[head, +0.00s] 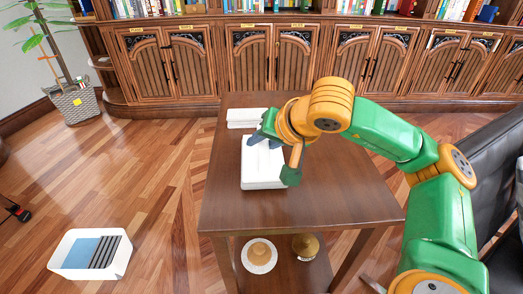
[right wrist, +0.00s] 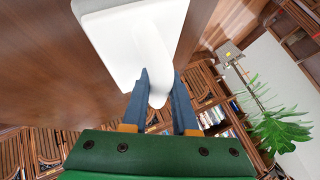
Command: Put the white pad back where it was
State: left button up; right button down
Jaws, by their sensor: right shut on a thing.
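The white pad (head: 262,168) is a pale flat slab on the left part of the brown table's top (head: 335,185). In the head view my right gripper (head: 266,140) is at its far edge. The right wrist view shows the slab (right wrist: 140,38) beyond my blue fingers, which are shut on a narrow, rounded white part of it. Whether the pad touches the tabletop or is slightly raised, I cannot tell. A second white block (head: 245,117) lies just behind, near the table's far left edge. My left gripper is not in view.
A white tub (head: 54,262) with blue and striped grey contents is on the floor at left. A white plate with a tan object (head: 260,252) and a brown round object (head: 305,246) are on the lower shelf. The tabletop's right side is clear. Wooden cabinets (head: 185,65) stand behind.

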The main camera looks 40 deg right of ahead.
jog(key=shift+f, duration=0.4)
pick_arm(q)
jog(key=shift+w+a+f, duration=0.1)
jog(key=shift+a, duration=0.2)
pick_arm(e)
jog(key=shift+r, duration=0.1)
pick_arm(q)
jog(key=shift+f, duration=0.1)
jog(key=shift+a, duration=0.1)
pick_arm(e)
jog(key=c, duration=0.7)
grip_release()
jog(key=shift+a, duration=0.15)
jog(key=shift+s+r, duration=0.1)
pick_arm(q)
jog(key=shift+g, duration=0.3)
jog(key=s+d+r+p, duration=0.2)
jog(key=p, duration=0.1)
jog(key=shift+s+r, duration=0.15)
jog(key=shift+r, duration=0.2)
pick_arm(e)
jog(key=v, duration=1.1)
jog(key=shift+s+r, duration=0.2)
jog(key=shift+s, duration=0.15)
